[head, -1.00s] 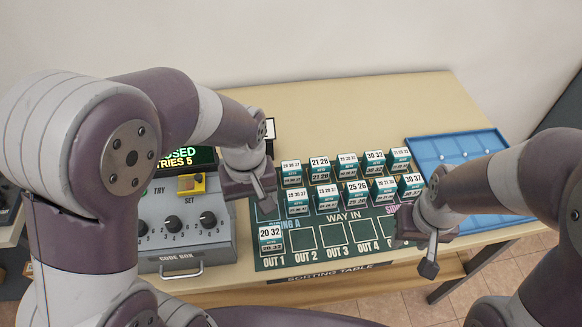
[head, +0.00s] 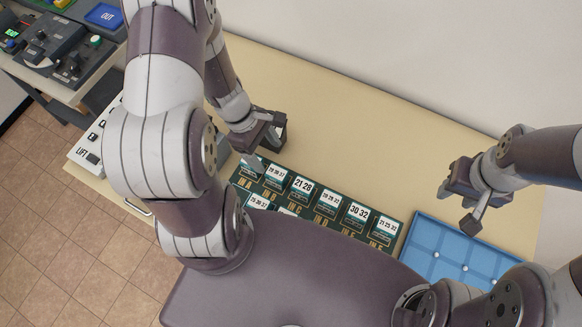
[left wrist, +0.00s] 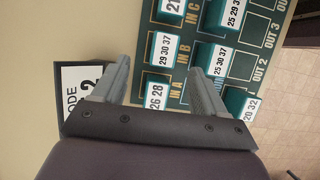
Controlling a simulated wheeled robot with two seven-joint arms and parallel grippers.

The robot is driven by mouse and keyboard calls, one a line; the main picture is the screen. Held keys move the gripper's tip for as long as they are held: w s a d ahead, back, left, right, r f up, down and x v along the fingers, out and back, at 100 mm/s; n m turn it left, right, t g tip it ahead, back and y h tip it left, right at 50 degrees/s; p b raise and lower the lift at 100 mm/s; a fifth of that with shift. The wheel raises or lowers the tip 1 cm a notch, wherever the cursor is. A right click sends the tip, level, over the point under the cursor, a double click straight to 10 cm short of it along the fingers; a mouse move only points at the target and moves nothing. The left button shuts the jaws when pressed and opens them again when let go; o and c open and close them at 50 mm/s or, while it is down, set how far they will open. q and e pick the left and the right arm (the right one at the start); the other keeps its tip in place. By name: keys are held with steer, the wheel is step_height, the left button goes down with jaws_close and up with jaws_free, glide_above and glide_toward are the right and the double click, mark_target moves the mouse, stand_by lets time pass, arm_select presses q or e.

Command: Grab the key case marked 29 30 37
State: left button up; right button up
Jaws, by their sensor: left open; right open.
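The key case marked 29 30 37 (left wrist: 162,50) stands in the IN B square in the left wrist view. It also shows in the head view (head: 277,174), in the back row. My left gripper (left wrist: 161,70) is open and empty. In the left wrist view, the case appears between and just beyond its fingertips; the height gap is unclear. In the head view the left gripper (head: 266,150) is at the left end of the back row, one finger partly covering the IN A case. My right gripper (head: 471,207) is open and empty near the blue tray.
Close neighbours are the 26 28 case (left wrist: 155,97) in IN A, the 25 30 37 case (left wrist: 221,60) and the 21 28 case (head: 302,187). A blue tray (head: 425,225) lies at right. Bare table is behind the row. My body hides the front rows.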

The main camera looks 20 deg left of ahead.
mark_target(275, 170)
arm_select(q)
steer(key=f, duration=0.2)
steer(key=s+f, duration=0.1)
steer(key=shift+s+f, duration=0.2)
steer(key=shift+f, duration=0.2)
steer(key=d+f, duration=0.1)
steer(key=w+d+f, duration=0.1)
steer(key=f, duration=0.1)
steer(key=shift+d+f, duration=0.1)
steer(key=shift+d, duration=0.1)
steer(key=x, duration=0.2)
steer(key=shift+s+f, duration=0.25)
steer(key=shift+f, duration=0.05)
steer(key=shift+s+a+f, duration=0.1)
steer(key=shift+a+f, duration=0.05)
arm_select(e)
steer(key=shift+s+a+f, duration=0.15)
steer(key=shift+s+a, duration=0.2)
steer(key=shift+a, duration=0.15)
arm_select(q)
steer(key=c, duration=1.1)
